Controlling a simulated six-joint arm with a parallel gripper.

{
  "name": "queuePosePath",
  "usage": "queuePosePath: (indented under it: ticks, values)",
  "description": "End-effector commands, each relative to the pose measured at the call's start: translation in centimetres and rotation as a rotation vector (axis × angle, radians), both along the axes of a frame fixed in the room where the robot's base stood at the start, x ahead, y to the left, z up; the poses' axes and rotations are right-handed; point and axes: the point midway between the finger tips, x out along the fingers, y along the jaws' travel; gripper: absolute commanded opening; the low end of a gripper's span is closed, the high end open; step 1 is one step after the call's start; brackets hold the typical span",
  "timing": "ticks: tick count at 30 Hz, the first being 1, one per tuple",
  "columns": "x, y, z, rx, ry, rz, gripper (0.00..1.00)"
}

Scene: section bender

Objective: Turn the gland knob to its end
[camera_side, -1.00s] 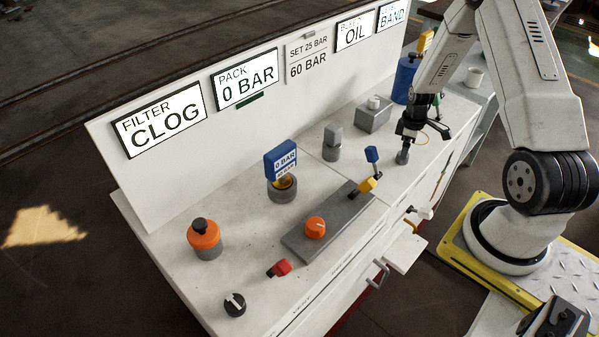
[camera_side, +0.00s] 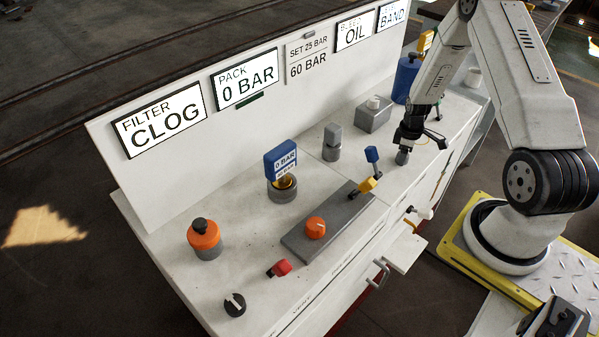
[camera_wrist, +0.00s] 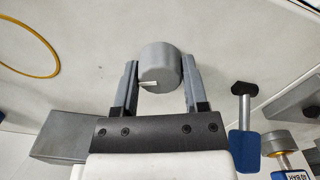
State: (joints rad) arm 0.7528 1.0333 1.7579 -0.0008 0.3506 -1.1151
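A grey round knob with a white pointer line, which I take for the gland knob, sits between my gripper's fingers (camera_wrist: 161,88) in the wrist view (camera_wrist: 160,62). Both fingers lie against its opposite sides, and my gripper looks shut on it. Its pointer line points left in that view. In the side view the knob (camera_side: 402,158) stands on the bench top at the right end, with my gripper (camera_side: 405,146) pointing down over it. Its upper part is hidden there by the fingers. No label on it can be read.
A yellow ring (camera_wrist: 28,48) lies on the bench.

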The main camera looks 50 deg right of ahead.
Motion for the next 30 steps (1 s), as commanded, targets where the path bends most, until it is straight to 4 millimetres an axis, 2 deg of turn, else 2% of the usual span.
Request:
queuePosePath:
  ticks: [2, 17, 30]
  values:
    - [0.02, -0.02, 0.02, 0.0, 0.0, 0.0, 0.0]
    - [0.03, -0.02, 0.05, -0.001, -0.001, -0.102, 0.0]
    - [0.05, -0.01, 0.06, -0.001, -0.001, -0.451, 0.0]
